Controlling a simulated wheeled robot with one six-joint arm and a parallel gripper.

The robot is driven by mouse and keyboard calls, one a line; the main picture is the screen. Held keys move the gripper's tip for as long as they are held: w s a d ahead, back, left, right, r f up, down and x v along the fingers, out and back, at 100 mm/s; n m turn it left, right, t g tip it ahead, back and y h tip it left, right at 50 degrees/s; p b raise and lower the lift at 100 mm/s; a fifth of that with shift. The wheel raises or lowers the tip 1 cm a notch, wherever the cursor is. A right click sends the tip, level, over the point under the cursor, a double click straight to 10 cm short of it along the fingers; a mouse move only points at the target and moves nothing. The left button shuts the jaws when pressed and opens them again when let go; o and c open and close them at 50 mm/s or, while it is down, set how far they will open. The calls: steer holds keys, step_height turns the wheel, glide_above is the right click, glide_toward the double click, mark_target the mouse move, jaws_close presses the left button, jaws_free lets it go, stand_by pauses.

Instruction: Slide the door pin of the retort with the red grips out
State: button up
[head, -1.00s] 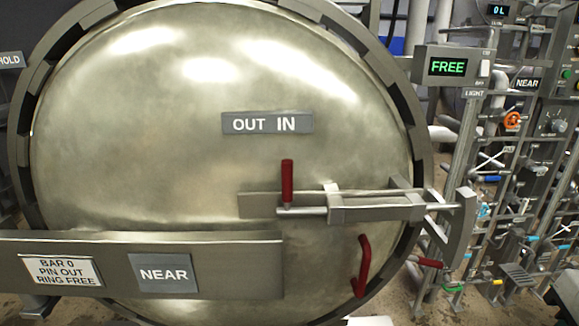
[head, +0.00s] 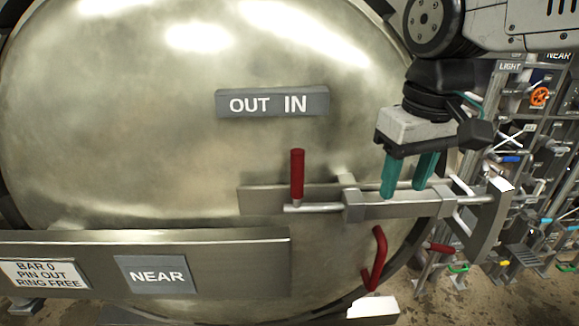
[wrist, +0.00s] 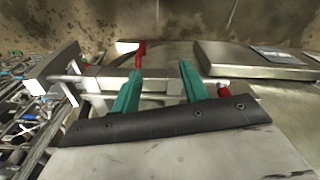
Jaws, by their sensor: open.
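The door pin is a grey rod (head: 318,207) with an upright red grip (head: 297,175), lying across the guide bracket on the round metal door (head: 120,130). The red grip stands below the word IN on the OUT IN plate (head: 272,102). A bent red handle (head: 377,260) is lower on the door. My gripper (head: 405,190) has teal fingers, pointing down, apart and empty. In the head view it overlaps the bracket's right part, right of the pin's grip. In the wrist view the gripper (wrist: 160,70) shows over the bracket, and a red grip (wrist: 224,90) is right of the fingers.
A grey beam (head: 230,260) with a NEAR sign (head: 157,274) and a "BAR 0 PIN OUT RING FREE" plate crosses the door at lower left. Another red grip (head: 440,248) is at the rim, lower right. Pipes and valves crowd the right side. The space before the door's middle is clear.

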mark_target(296, 169)
steer(key=w+a+r+n, duration=0.1)
steer(key=w+a, duration=0.2)
steer(key=a, duration=0.1)
steer(key=w+a+r+n, duration=0.1)
steer(key=w+a, duration=0.2)
steer(key=a, duration=0.2)
steer(key=w+a+r+n, duration=0.1)
steer(key=w+a, duration=0.2)
steer(key=a, duration=0.2)
steer(key=shift+w+r+g, duration=0.3)
steer(key=shift+w+g, duration=0.1)
steer(key=shift+w+a+n, duration=0.15)
steer(key=shift+a+n, duration=0.15)
step_height(296, 169, down, 8)
steer(key=shift+r, duration=0.1)
jaws_close()
